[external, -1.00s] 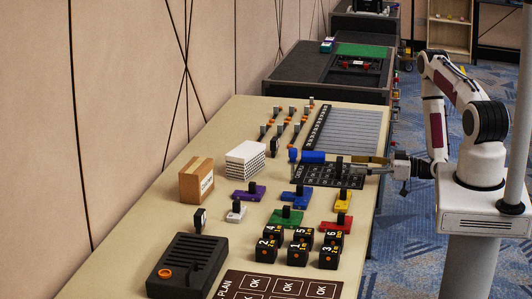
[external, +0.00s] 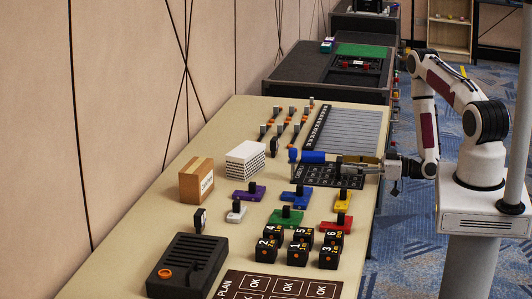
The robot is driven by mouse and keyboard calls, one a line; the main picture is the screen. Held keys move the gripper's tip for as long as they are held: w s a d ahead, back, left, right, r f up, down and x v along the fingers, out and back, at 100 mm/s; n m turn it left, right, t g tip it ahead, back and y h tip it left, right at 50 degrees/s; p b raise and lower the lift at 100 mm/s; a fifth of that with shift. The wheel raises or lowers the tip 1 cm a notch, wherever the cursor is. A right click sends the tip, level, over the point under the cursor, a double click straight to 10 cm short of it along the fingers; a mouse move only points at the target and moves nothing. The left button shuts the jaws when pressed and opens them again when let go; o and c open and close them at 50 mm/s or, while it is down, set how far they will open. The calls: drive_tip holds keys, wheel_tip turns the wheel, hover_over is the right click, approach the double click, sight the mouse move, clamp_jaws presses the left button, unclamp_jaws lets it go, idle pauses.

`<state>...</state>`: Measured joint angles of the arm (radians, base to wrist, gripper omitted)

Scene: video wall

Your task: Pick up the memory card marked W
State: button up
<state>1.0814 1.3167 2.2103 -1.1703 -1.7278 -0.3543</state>
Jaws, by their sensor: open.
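My gripper (external: 345,163) is open and reaches in from the right, over the back right part of the table. It is above or at the black gridded card mat (external: 318,182), and its fingers cover part of it. I cannot tell its exact height. The mat has small pale markings, too small to read. I cannot make out which memory card is marked W. No card is seen between my fingers.
A blue cylinder (external: 313,157) lies by the mat. Blue (external: 292,201), yellow (external: 343,204) and green (external: 286,217) handled blocks stand in front. Numbered black cubes (external: 299,254), a carton (external: 197,181) and a white stack (external: 245,160) stand nearby. A grey ribbed panel (external: 342,131) lies behind.

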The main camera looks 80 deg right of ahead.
sight(340, 163)
drive_tip(key=shift+w+a, duration=0.15)
drive_tip(key=shift+w, duration=1.55)
drive_tip(key=c, duration=1.1)
